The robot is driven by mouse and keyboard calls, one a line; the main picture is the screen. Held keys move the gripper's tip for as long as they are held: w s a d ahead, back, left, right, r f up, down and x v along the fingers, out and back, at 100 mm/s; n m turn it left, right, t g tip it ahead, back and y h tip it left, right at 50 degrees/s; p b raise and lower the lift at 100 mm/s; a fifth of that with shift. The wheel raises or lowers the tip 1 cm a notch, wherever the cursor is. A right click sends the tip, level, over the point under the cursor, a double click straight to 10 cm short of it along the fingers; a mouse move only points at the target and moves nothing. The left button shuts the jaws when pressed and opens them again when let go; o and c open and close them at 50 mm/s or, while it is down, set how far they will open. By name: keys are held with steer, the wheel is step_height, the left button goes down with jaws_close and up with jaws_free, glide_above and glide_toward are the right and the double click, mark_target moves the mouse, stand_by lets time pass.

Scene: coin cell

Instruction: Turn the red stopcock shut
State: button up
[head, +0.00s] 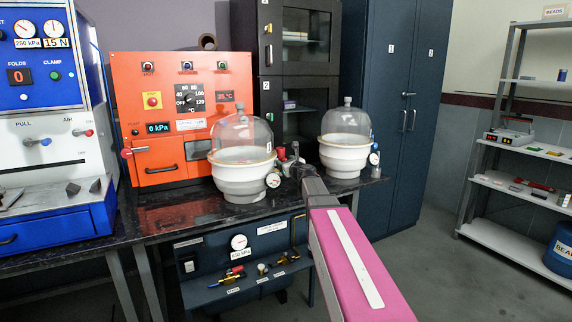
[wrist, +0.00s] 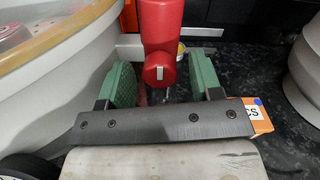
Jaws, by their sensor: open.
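The red stopcock (wrist: 160,25) shows large in the wrist view as a red bar ending in a rounded knob with a pale mark. In the head view a small red part of it (head: 281,153) shows beside the left desiccator (head: 240,188), a white pot with a clear dome. My gripper (wrist: 162,72) is open, its green pads on either side of the knob. A gap shows on each side, so I see no grip on it. In the head view my gripper (head: 291,164) is between the two desiccators, partly hidden by my arm.
A second desiccator (head: 344,153) stands to the right on the black bench (head: 170,212). A round gauge (head: 273,181) sits at the left pot's side. An orange oven (head: 130,92) stands behind left. An orange box (wrist: 259,118) lies beside my right finger.

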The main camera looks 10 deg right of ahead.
steer(key=c, duration=0.9)
steer(key=shift+c, duration=0.2)
steer(key=shift+n, duration=9)
